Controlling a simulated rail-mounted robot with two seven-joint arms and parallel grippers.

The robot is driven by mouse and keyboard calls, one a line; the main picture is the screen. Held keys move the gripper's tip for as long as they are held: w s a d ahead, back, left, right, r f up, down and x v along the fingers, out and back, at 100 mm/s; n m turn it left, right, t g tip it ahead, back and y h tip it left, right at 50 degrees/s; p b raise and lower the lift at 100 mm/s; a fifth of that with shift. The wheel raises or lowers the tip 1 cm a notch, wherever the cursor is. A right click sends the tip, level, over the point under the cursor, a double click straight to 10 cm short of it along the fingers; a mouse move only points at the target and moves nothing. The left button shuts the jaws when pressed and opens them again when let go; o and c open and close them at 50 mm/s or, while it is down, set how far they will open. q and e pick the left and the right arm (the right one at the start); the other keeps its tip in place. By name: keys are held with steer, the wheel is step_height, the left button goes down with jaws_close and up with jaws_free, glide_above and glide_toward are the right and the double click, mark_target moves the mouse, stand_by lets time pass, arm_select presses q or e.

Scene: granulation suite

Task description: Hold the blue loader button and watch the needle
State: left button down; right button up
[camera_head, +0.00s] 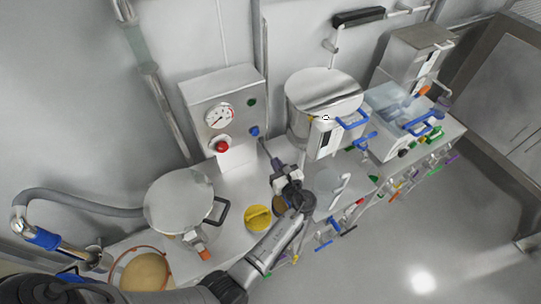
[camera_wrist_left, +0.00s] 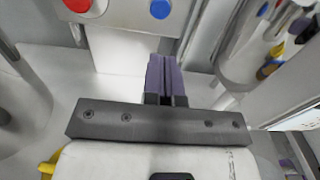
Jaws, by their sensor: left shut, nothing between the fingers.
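The blue loader button (camera_head: 254,131) is on the front of a grey control box (camera_head: 222,88) on the wall side of the bench. The blue button also shows at the top of the left wrist view (camera_wrist_left: 160,9). A round gauge (camera_head: 219,116) sits on the same box; its dark needle appears to point to the lower left, but is small. My left gripper (camera_head: 272,158) is shut and empty, below and right of the button. Its purple fingers (camera_wrist_left: 162,58) point towards the box, with a visible gap below the button. My right gripper is not in view.
A red button (camera_head: 221,146) is left of the blue one, and a green one (camera_head: 251,102) is above. A steel drum (camera_head: 320,105) stands right of the box, a lidded vessel (camera_head: 178,198) at lower left. A yellow round item (camera_head: 258,218) lies beside my left arm.

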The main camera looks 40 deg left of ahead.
mark_target(256, 134)
arm_select(q)
steer(key=b+x, duration=0.4)
steer(key=x, duration=0.7)
steer(key=shift+w+a+f, duration=0.1)
steer(key=shift+f, duration=0.05)
steer(key=shift+b+x, duration=0.45)
steer(key=shift+x, duration=0.3)
steer(key=shift+a, duration=0.1)
